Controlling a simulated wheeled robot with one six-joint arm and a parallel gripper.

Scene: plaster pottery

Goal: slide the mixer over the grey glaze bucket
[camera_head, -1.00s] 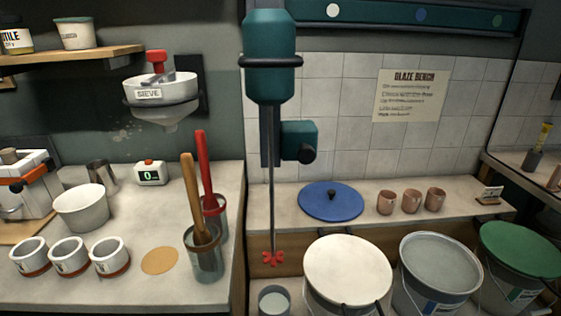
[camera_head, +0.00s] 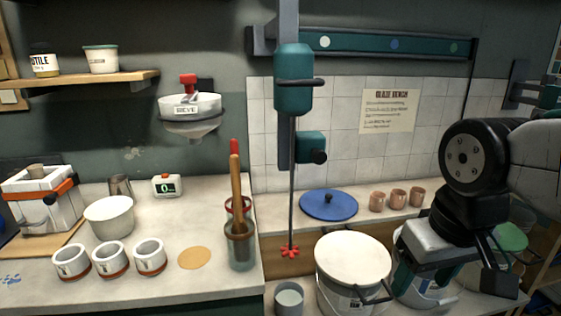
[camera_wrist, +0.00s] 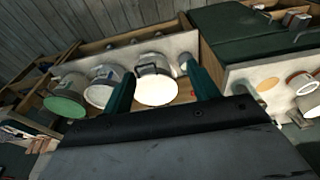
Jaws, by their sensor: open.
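The mixer (camera_head: 294,78) is a teal motor on a vertical post, with a long thin shaft down to a red paddle (camera_head: 289,251). The paddle hangs left of the white-topped bucket (camera_head: 352,258), above a small grey container (camera_head: 289,297). The grey glaze bucket (camera_head: 402,240) stands right of the white-topped one, mostly hidden behind my gripper in the head view. It shows in the wrist view (camera_wrist: 103,90) between the white and green buckets. My gripper (camera_head: 445,280) is open and empty over the bucket row, right of the mixer. Its teal fingers (camera_wrist: 159,75) show in the wrist view.
A green-lidded bucket (camera_head: 513,237) stands at the right. A blue lid (camera_head: 329,204) and several pink cups (camera_head: 397,198) sit on the ledge behind. The horizontal teal rail (camera_head: 390,43) runs along the wall. Tool jars (camera_head: 240,245) stand left of the mixer.

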